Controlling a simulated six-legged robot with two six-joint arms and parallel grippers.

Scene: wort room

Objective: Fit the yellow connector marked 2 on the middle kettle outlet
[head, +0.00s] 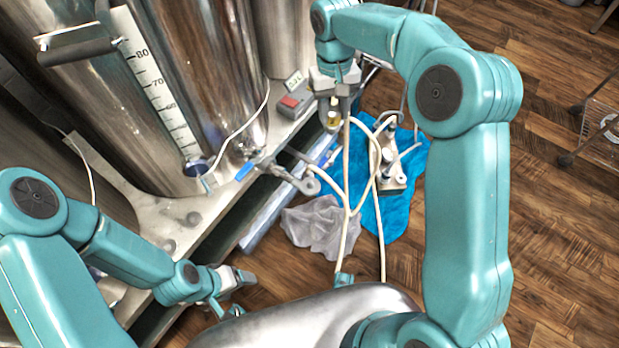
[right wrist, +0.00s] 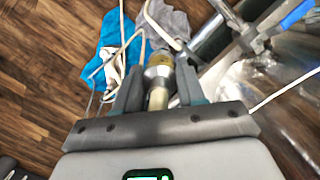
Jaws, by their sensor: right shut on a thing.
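My right gripper (head: 334,108) is shut on the yellow connector (head: 333,119), a metal fitting with a yellow band. In the right wrist view the connector (right wrist: 159,72) sits between the two fingers, with a pale hose at its end. Its number cannot be read. The middle kettle outlet (head: 292,178) is a metal pipe with a blue-handled valve (head: 245,169), below and left of the gripper and apart from the connector. In the right wrist view the blue handle (right wrist: 296,14) is at upper right. My left gripper (head: 232,280) is low at left, away from the outlet; its jaw opening is unclear.
Large steel kettles (head: 175,70) stand on a metal ledge at left, one with a scale. A red-and-grey box (head: 293,102) sits on the ledge. A pump (head: 389,177) lies on a blue cloth (head: 408,160). A grey cloth (head: 314,224) and loose pale hoses lie nearby.

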